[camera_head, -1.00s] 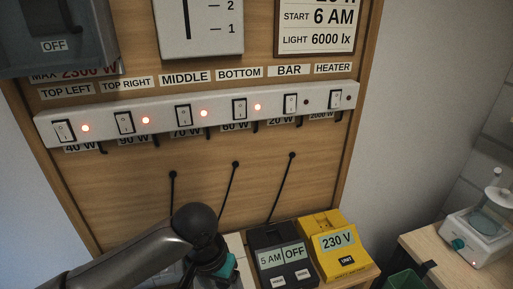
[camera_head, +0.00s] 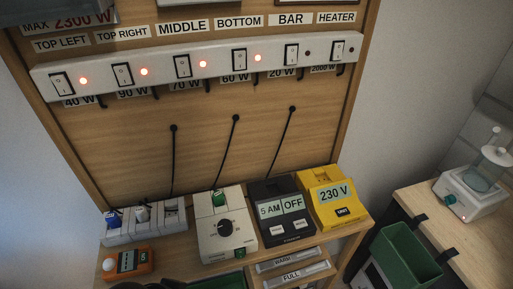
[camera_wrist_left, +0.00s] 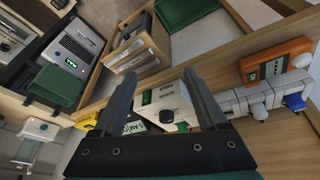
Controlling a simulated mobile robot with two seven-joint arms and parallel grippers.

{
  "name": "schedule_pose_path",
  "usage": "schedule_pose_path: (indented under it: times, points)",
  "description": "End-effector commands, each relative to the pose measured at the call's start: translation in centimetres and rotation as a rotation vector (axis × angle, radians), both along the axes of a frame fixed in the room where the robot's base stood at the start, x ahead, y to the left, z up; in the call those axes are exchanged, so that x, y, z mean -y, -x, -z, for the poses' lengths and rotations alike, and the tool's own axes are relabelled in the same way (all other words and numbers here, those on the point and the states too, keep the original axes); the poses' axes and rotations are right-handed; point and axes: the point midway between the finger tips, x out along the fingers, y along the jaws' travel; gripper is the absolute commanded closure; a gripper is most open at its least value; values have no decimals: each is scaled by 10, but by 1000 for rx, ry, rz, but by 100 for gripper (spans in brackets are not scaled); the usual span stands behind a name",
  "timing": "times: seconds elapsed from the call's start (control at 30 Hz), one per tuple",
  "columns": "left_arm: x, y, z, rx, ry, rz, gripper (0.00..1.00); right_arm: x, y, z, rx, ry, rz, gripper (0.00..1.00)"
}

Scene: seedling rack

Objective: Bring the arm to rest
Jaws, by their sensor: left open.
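My left gripper (camera_wrist_left: 160,76) is open in the left wrist view, with its two dark fingers apart and nothing between them. Beyond the fingers is the white dial device (camera_wrist_left: 172,104), apparently without contact. That white dial device (camera_head: 227,235) stands on the wooden shelf in the head view. The left gripper itself does not show in the head view; only dark parts, probably of my arm, peek in at the bottom edge. My right gripper is in neither view.
The switch strip (camera_head: 205,67) crosses the wooden panel. On the shelf are the black timer (camera_head: 280,212), yellow 230 V meter (camera_head: 335,197), white sockets (camera_head: 145,222) and orange meter (camera_head: 127,262). A green bin (camera_head: 405,255) and a scale (camera_head: 470,192) are at right.

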Motion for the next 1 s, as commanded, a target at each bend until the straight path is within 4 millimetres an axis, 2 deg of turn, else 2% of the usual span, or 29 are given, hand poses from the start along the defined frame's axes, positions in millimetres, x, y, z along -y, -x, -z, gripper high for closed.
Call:
schedule_pose_path:
  times: [0.17,0.47,0.57,0.77,1.0]
  points:
    - [-36,30,3,-26,-92,-53,25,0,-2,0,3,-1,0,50]
    - [-31,17,99,-57,-90,-41,25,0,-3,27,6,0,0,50]
    - [-30,16,139,-71,-90,-38,25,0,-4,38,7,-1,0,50]
    - [-30,26,235,-104,-93,-31,25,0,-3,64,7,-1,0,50]
    - [-34,58,344,-145,-98,-21,25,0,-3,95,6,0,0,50]
